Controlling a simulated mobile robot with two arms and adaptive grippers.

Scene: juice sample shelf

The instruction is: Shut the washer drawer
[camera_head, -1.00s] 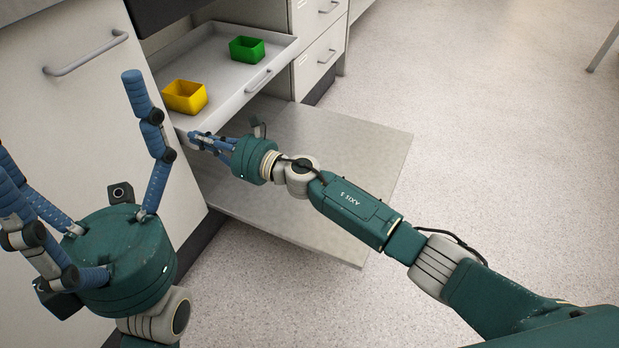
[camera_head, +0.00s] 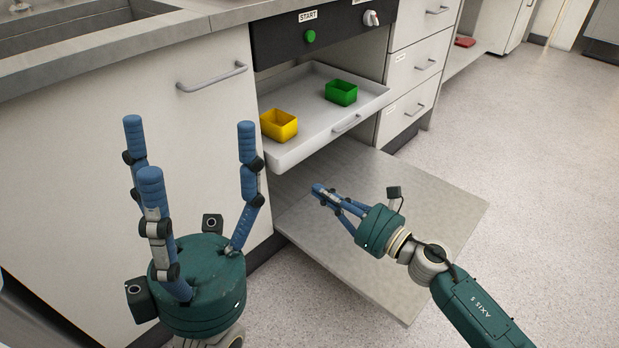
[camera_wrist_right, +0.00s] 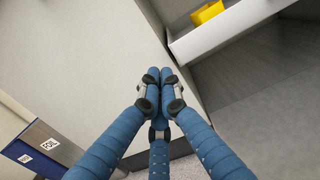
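The washer drawer (camera_head: 315,131) is a light grey pull-out tray with a bar handle on its front. It is pulled out below the black panel and holds a yellow box (camera_head: 279,125) and a green box (camera_head: 341,93). My right gripper (camera_head: 318,190) is in front of and below the drawer's left front corner, apart from it, over the folded-down door (camera_head: 420,200). In the right wrist view its fingertips (camera_wrist_right: 160,76) meet with nothing between them; the drawer edge (camera_wrist_right: 205,36) shows at upper right. My left gripper (camera_head: 190,145) is open and empty, fingers up, in front of the left cabinet.
The black panel has a green START button (camera_head: 309,36) and a knob (camera_head: 371,18). A cabinet door with a handle (camera_head: 212,78) is at left, below a sink counter. A cabinet with several drawers (camera_head: 412,70) stands to the right. The floor (camera_head: 530,180) at right is clear.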

